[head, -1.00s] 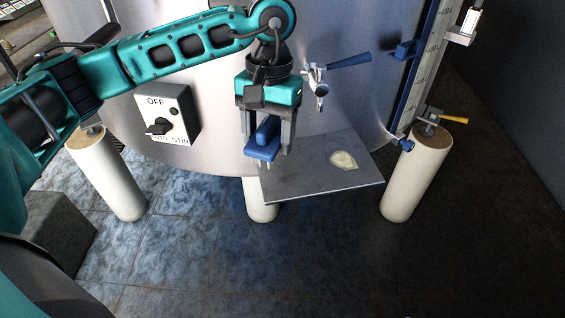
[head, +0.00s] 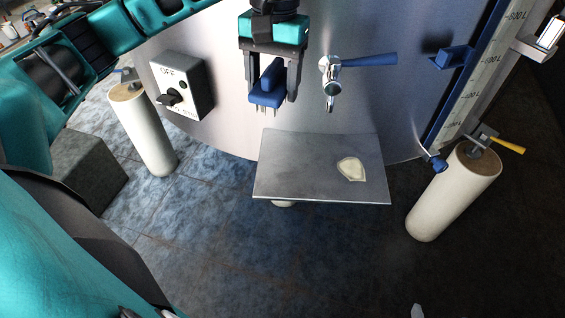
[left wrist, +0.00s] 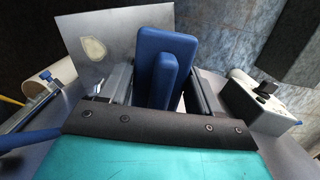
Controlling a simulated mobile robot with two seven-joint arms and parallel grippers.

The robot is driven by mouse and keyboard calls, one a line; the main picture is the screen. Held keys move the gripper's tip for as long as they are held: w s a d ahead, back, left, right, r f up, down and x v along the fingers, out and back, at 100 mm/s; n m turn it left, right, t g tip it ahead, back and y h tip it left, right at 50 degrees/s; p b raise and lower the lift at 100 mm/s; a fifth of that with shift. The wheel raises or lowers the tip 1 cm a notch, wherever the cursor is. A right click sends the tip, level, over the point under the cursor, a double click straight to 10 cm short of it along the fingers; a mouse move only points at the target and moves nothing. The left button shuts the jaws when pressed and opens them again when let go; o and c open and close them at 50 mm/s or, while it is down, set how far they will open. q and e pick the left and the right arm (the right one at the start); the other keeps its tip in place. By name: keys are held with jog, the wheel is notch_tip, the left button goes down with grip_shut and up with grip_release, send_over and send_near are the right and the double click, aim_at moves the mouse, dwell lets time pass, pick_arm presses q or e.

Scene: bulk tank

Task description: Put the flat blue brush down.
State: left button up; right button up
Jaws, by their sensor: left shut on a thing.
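The flat blue brush (head: 266,88) is held in my left gripper (head: 270,92), in front of the steel tank wall. Its bristles point down. In the left wrist view the brush (left wrist: 160,65) sits between the two fingers of my left gripper (left wrist: 160,85). In the head view the brush is above the back left of a flat grey metal shelf (head: 300,185) and apart from it. A pale patch (head: 351,169) lies on the right part of the shelf. My right gripper is not in view.
A tap with a blue handle (head: 368,59) sticks out of the tank (head: 225,60) right of the brush. A switch box (head: 183,85) is on the tank at the left. White legs stand left (head: 147,135) and right (head: 452,195). The left of the shelf is bare.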

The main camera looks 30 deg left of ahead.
aim_at(275, 171)
pick_arm(q)
jog(key=shift+w+f, duration=0.1)
jog(key=shift+f, duration=0.05)
notch_tip(275, 171, down, 20)
jog(key=shift+r, duration=0.2)
dwell(0.3)
jog(key=shift+b, duration=0.35)
jog(key=shift+a+f, duration=0.1)
jog(key=shift+f, duration=0.15)
jog(key=o, duration=0.9)
jog(key=shift+r, duration=0.15)
jog(key=shift+o, duration=0.2)
notch_tip(275, 171, up, 12)
jog(key=w, duration=0.1)
jog(key=shift+w+a+r, duration=0.15)
jog(key=shift+w, duration=0.05)
